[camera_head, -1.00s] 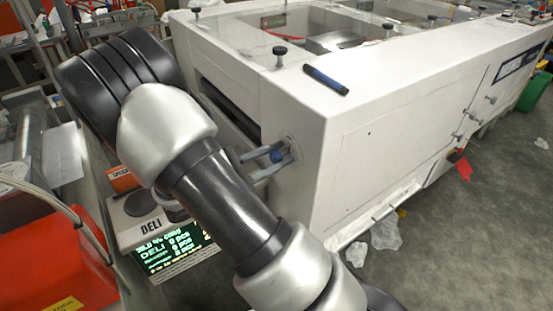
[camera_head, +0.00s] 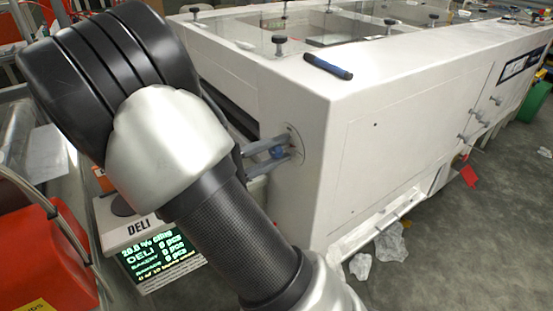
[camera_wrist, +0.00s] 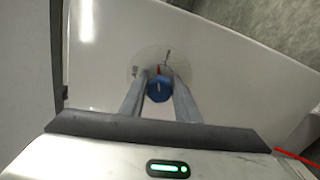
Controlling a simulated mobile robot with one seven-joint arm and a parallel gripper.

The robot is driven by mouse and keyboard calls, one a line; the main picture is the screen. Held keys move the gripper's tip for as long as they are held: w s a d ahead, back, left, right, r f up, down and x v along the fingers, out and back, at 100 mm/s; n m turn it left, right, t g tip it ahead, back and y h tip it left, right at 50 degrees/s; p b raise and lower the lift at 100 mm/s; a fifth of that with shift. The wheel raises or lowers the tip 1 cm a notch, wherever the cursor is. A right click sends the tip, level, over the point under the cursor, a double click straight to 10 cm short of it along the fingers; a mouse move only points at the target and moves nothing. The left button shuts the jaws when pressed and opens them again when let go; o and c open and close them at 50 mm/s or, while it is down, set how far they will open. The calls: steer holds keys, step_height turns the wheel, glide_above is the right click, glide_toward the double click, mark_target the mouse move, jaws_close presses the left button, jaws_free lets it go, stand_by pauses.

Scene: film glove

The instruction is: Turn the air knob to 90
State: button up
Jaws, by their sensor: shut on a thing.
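The air knob is a small blue knob on a round dial plate on the end face of the white machine. In the wrist view the blue knob (camera_wrist: 159,88) sits between my fingers, with a white line on its face and a small red mark on the dial plate (camera_wrist: 150,58) just above it. My gripper (camera_wrist: 160,84) is shut on the knob, one finger on each side. In the head view my gripper (camera_head: 284,150) reaches the knob (camera_head: 279,153) from the left, and the fingers partly hide it. The dial's numbers are too small to read.
The white machine (camera_head: 370,130) fills the middle and right, with a dark blue marker (camera_head: 328,66) on its top edge. A DELI scale (camera_head: 155,255) with a lit display stands below my arm. A red case (camera_head: 40,250) is at lower left. Plastic scraps lie on the floor.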

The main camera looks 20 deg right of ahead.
steer(key=shift+f+m+b, duration=0.15)
steer(key=shift+m+b, duration=1.65)
steer(key=shift+m, duration=0.4)
steer(key=o, duration=1)
steer(key=shift+o, duration=0.2)
steer(key=shift+a, duration=0.1)
steer(key=s+a+p, duration=0.1)
steer(key=s+a, duration=0.1)
steer(key=a, duration=0.9)
steer(key=shift+s+a+p, duration=0.15)
steer(key=shift+a+p, duration=0.15)
steer(key=shift+p, duration=0.1)
steer(key=shift+d, duration=0.1)
